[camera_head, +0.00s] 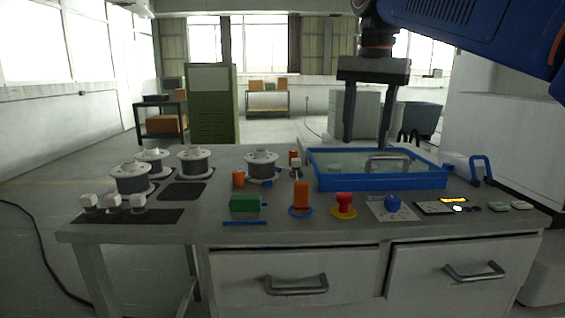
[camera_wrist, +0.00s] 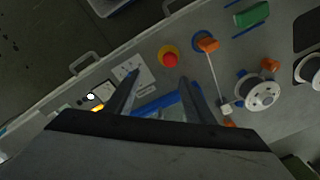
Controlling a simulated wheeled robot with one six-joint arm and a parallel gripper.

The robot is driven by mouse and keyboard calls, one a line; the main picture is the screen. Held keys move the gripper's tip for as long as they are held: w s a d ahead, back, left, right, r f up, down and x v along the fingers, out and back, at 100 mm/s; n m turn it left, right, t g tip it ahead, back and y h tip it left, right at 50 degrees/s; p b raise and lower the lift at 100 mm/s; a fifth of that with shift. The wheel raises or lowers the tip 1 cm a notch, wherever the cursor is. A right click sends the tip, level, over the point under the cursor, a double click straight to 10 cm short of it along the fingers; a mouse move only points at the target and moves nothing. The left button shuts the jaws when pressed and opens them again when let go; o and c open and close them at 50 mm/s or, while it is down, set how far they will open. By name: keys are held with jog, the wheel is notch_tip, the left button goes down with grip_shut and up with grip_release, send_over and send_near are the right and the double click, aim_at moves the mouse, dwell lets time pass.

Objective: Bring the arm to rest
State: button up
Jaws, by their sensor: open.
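My arm reaches in from the upper right of the head view. My gripper (camera_head: 367,145) points down over the blue-rimmed tray (camera_head: 330,184) on the workbench. Its two fingers are spread apart with nothing held between them. In the wrist view my gripper (camera_wrist: 158,80) also shows open and empty, with part of the blue tray rim (camera_wrist: 165,101) behind its fingers. A metal handle-shaped piece (camera_head: 387,160) shows in the tray near the fingertips. I cannot tell whether the fingers touch the tray.
A blue hook-shaped piece (camera_head: 481,168) stands at right. Drawers face front.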

jog(key=s+d+f+n+t, duration=0.1)
jog(key=s+f, duration=0.5)
jog(key=f, duration=0.6)
jog(key=s+d+f+n+t, duration=0.1)
jog(key=s+d+f+n, duration=0.3)
jog(key=f, duration=0.8)
jog(key=s+d+f+n+t, duration=0.2)
jog(key=s+d+f, duration=0.2)
jog(key=s+f, duration=0.5)
notch_tip(320, 180, down, 3)
jog(key=shift+r+n, duration=0.1)
jog(key=shift+n, duration=0.2)
